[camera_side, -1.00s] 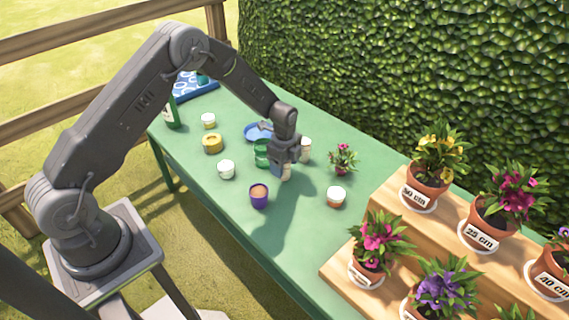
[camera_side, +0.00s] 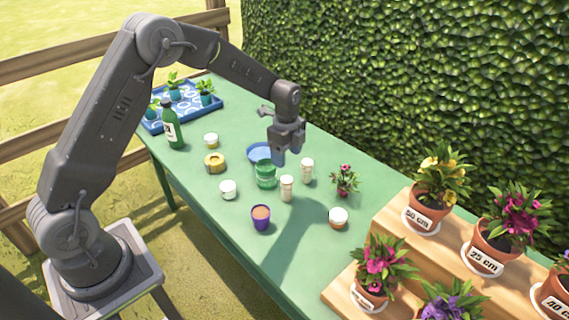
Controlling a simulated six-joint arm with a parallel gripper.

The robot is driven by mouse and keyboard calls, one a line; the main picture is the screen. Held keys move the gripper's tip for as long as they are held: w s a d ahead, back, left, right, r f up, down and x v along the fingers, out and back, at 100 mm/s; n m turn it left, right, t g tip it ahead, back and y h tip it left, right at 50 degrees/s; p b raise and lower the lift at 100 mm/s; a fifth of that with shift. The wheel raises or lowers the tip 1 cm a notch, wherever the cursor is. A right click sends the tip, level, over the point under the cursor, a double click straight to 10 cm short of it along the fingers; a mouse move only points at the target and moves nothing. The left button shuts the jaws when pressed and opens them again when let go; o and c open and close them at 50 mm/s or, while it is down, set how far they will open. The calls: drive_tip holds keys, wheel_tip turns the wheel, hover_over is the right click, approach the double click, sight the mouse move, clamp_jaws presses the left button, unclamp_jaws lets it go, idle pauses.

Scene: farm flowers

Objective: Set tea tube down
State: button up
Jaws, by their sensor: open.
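Two slim pale tubes with white caps stand upright on the green table (camera_side: 330,255). The front one, which I take for the tea tube (camera_side: 287,189), stands by itself right of a green jar (camera_side: 266,175). The other tube (camera_side: 307,170) stands a little behind it to the right. My gripper (camera_side: 287,154) is open and empty above and behind the front tube, clear of it. No label on the tubes can be read.
A green bottle (camera_side: 172,128) and wooden flower steps (camera_side: 398,240) flank the table.

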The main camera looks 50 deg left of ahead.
drive_tip(key=s+d+r+n+t, duration=0.25)
drive_tip(key=s+r+n, duration=0.6)
drive_tip(key=r, duration=0.75)
drive_tip(key=s+d+r+n+t, duration=0.1)
drive_tip(key=s+n, duration=0.3)
drive_tip(key=s, duration=0.6)
drive_tip(key=s+d+r+n+t, duration=0.2)
drive_tip(key=s+r+n, duration=0.1)
drive_tip(key=s, duration=0.8)
drive_tip(key=shift+d+r+n, duration=0.2)
drive_tip(key=shift+d+n, duration=0.05)
drive_tip(key=shift+n, duration=0.1)
idle(4.0)
